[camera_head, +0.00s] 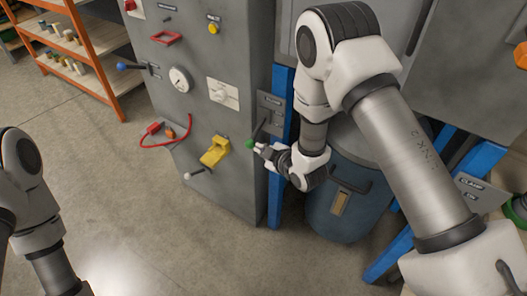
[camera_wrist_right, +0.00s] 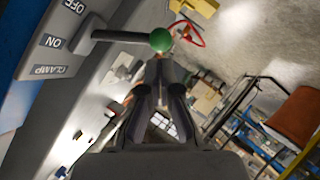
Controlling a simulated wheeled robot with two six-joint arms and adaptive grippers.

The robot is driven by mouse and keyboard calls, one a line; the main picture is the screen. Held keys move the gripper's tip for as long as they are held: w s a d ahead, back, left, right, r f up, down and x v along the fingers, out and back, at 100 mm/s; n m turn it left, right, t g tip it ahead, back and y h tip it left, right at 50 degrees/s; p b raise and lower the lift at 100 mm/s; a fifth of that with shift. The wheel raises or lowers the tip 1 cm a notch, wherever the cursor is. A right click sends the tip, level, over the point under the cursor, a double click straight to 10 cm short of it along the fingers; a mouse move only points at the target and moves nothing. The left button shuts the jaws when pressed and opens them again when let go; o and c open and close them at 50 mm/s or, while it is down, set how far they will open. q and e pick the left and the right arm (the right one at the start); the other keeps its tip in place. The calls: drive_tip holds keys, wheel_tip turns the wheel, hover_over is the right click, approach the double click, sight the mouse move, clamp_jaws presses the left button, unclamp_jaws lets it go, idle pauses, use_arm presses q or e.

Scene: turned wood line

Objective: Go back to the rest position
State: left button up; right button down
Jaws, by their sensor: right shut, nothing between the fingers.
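My right gripper (camera_head: 261,149) is shut and empty, at the blue post beside the grey machine cabinet. A lever with a green knob (camera_head: 250,144) is right at its fingertips. In the right wrist view the green knob (camera_wrist_right: 160,40) shows just beyond the shut fingers (camera_wrist_right: 160,68); I cannot tell whether they touch it. The lever comes out of a plate (camera_wrist_right: 55,42) marked OFF, ON and CLAMP. My left arm shows at the left edge of the head view, but its gripper is out of the picture.
The grey cabinet (camera_head: 215,75) carries a gauge (camera_head: 180,79), a yellow handle (camera_head: 215,151), a blue-knobbed lever (camera_head: 131,67) and a red cable (camera_head: 165,146). A blue drum (camera_head: 340,212) stands below my right arm. An orange shelf (camera_head: 92,52) stands far left. Open floor lies in front.

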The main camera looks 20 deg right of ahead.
drive_tip(key=a+b+v, duration=0.1)
drive_tip(key=v, duration=1)
use_arm(q)
wheel_tip(320, 180, up, 2)
drive_tip(key=p, duration=0.2)
drive_tip(key=shift+s+p, duration=0.1)
drive_tip(key=shift+p, duration=0.25)
use_arm(e)
drive_tip(key=s+d+f+m+g+h, duration=0.1)
drive_tip(key=s+d+f+m+g, duration=0.1)
drive_tip(key=s+f+m+g, duration=0.4)
drive_tip(key=s+d+f+m+g+h, duration=0.2)
drive_tip(key=s+f+m+g, duration=0.4)
drive_tip(key=s+f, duration=0.6)
drive_tip(key=s+d, duration=0.1)
drive_tip(key=s, duration=0.6)
drive_tip(key=shift+s+f, duration=0.15)
drive_tip(key=shift+f, duration=0.2)
